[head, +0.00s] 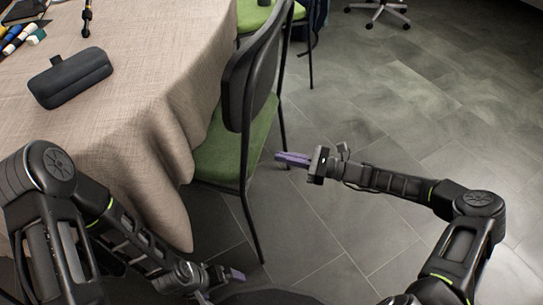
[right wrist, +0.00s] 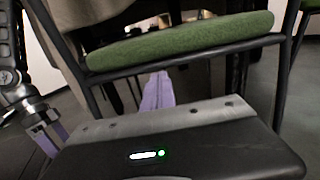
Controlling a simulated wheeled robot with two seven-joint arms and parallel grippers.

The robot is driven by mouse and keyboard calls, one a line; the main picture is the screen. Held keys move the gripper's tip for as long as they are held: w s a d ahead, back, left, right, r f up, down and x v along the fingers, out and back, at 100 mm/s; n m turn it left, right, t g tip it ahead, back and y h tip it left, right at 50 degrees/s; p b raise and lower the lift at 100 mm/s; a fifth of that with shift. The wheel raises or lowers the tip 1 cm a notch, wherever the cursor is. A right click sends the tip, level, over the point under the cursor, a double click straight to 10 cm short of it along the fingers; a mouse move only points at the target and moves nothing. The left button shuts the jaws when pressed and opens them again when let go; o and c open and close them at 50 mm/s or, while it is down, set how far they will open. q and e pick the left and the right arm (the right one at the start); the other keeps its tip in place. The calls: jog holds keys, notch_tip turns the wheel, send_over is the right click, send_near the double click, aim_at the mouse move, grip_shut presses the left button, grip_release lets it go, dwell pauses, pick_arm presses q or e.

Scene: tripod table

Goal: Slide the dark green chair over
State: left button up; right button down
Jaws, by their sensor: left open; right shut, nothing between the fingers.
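The dark green chair (head: 222,148) has a green seat and a black frame and backrest. It stands at the right edge of the cloth-covered table, its seat partly under the cloth. In the right wrist view its green seat (right wrist: 185,42) spans the top, with black legs either side. My right gripper (head: 293,159) is shut and empty, just right of the chair's back, pointing towards it; its purple fingers also show in the right wrist view (right wrist: 157,93), below the seat. My left gripper (head: 222,284) is open and empty, low in front of the chair; the right wrist view shows part of it.
The table (head: 150,75) with its beige cloth fills the left side. A dark case (head: 70,78) lies on it. Another green-seated chair (head: 256,14) stands behind the first. A wheeled chair base (head: 378,12) is at the back. The tiled floor (head: 420,110) on the right is clear.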

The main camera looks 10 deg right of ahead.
jog(key=v, duration=0.5)
jog(key=shift+s+d+p, duration=0.2)
jog(key=shift+d+p, duration=0.1)
jog(key=shift+d, duration=0.05)
